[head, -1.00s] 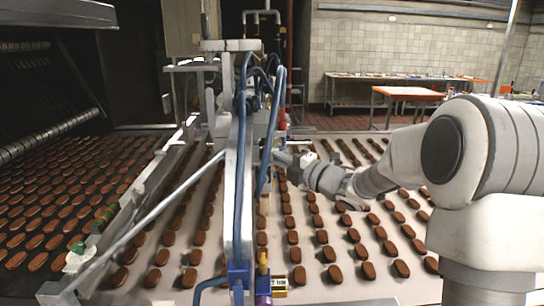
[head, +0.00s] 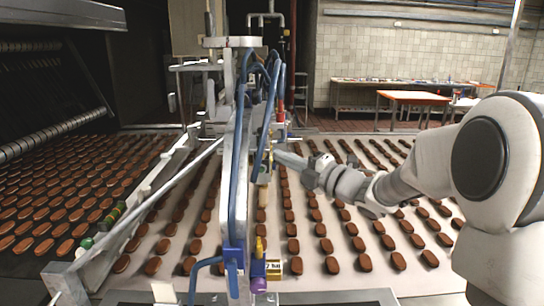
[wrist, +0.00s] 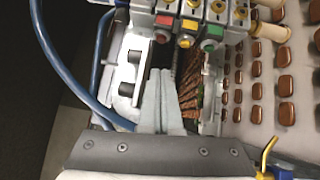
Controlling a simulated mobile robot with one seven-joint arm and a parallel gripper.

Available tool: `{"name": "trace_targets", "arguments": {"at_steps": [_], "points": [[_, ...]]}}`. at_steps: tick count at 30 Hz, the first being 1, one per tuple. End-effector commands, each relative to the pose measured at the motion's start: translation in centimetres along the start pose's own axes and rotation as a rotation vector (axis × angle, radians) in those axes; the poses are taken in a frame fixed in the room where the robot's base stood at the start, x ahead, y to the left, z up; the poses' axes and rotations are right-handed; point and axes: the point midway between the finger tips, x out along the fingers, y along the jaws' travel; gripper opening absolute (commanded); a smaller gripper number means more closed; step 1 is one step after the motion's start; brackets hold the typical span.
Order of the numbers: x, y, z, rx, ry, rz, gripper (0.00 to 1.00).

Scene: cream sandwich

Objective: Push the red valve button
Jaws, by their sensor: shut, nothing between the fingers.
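The red valve button (wrist: 163,21) is in the upper middle of the wrist view, at the left end of a row with a yellow button (wrist: 188,25) and a green button (wrist: 214,31). My gripper (wrist: 160,72) is shut and empty, its grey fingers pointing up the picture below the red button. The tips appear apart from the button; the exact depth is unclear. In the head view my gripper (head: 277,153) reaches left to the blue-hosed machine frame (head: 235,180). I cannot make out the button clearly there.
Blue hoses (head: 267,120) run close to my gripper, and one blue hose (wrist: 65,75) curves at left in the wrist view. A belt (head: 330,285) with rows of brown biscuits lies below my arm. An orange table (head: 412,97) stands behind.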

Motion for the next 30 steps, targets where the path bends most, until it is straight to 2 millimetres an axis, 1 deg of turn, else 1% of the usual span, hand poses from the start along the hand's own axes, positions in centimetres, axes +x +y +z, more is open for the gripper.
{"name": "trace_targets", "arguments": {"at_steps": [1, 3, 6, 9, 14, 24, 26, 30], "points": [[-1.2, -0.1, 0.1, -0.001, -0.004, -0.001, 0.00], [-2.5, -0.1, 0.1, -0.002, -0.003, -0.001, 0.00], [-4.0, -0.1, 0.1, 0.000, -0.002, -0.001, 0.00], [-4.9, -0.1, 0.0, 0.000, -0.001, 0.000, 0.00], [-5.4, 0.0, 0.0, 0.000, 0.001, 0.000, 0.00], [-5.4, 0.2, 0.1, 0.006, -0.013, -0.007, 0.00], [-5.4, 0.5, 0.2, 0.019, -0.043, -0.021, 0.00], [-5.8, 1.8, 1.3, 0.096, -0.196, -0.076, 0.00]]}}
